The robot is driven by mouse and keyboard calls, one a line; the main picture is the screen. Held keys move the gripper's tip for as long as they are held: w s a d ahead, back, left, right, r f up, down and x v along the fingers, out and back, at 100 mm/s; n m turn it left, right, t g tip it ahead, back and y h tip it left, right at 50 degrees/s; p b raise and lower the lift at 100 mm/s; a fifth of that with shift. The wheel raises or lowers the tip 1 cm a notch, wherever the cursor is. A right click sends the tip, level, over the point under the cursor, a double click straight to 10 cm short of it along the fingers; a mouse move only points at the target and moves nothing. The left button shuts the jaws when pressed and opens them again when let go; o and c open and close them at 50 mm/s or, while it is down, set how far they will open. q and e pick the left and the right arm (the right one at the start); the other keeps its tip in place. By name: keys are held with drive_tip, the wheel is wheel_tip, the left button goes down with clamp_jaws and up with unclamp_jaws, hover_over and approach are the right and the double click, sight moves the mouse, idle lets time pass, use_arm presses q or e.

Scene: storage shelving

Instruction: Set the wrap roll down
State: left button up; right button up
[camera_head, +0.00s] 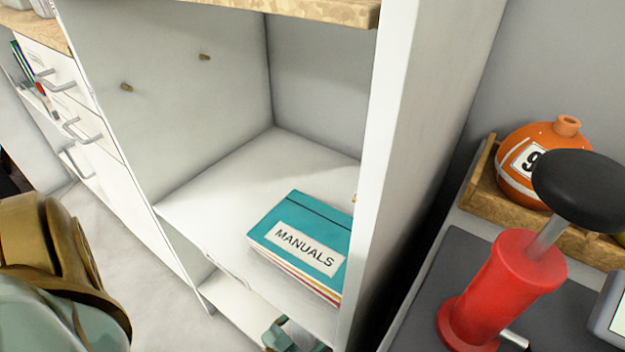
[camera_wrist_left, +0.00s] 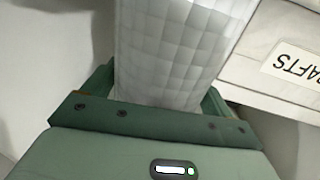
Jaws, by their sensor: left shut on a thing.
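The wrap roll (camera_wrist_left: 178,48) is white with a quilted, bubble-like pattern and fills the upper middle of the left wrist view. My left gripper (camera_wrist_left: 160,92) is shut on it, with a green finger on each side of the roll. The far end of the roll is out of frame, so I cannot tell whether it touches anything. The roll does not show clearly in the head view. A small green part (camera_head: 283,338) shows at the bottom edge there, cut off by the frame. My right gripper is not in view.
A white shelf (camera_head: 215,185) holds a teal stack of manuals (camera_head: 300,245) at its right; its left and back are clear. A pale box labelled CRAFTS (camera_wrist_left: 270,75) lies beside the roll. A red pump (camera_head: 505,290) and orange bottle (camera_head: 530,160) stand right of the upright panel (camera_head: 410,150).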

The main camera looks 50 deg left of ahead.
use_arm(q)
drive_tip(key=shift+s+f, duration=0.1)
drive_tip(key=shift+f, duration=0.6)
drive_tip(key=shift+r, duration=0.15)
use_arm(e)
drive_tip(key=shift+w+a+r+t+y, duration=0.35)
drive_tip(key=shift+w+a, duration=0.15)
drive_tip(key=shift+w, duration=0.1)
use_arm(q)
drive_tip(key=o, duration=0.9)
drive_tip(key=shift+c, duration=0.2)
